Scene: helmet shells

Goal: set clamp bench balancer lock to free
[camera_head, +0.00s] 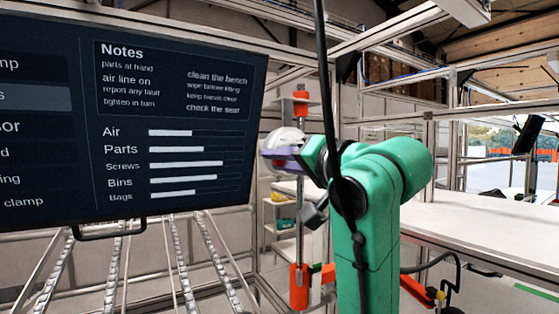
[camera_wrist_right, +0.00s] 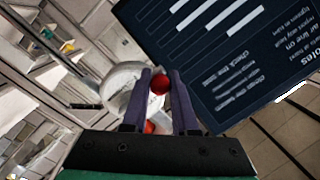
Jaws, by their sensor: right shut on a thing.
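My right gripper (camera_head: 276,154) has purple fingers and reaches left from the green arm, at the white rounded balancer body (camera_head: 287,137) beside the dark screen. In the right wrist view, the fingers of the gripper (camera_wrist_right: 160,76) are shut on a small red knob (camera_wrist_right: 160,85), which looks like the balancer lock. The white balancer body (camera_wrist_right: 121,82) is just left of the fingers there. A second red part (camera_wrist_right: 149,127) shows lower between the fingers. In the head view the knob is hidden by the gripper, and the lock's setting cannot be read. My left gripper is not in view.
A large dark screen (camera_head: 120,110) with notes and bars fills the left, close to the gripper. A red-ended upright post (camera_head: 299,272) stands behind it. A black cable (camera_head: 322,75) hangs in front of my arm. A white worktop (camera_head: 480,228) lies to the right.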

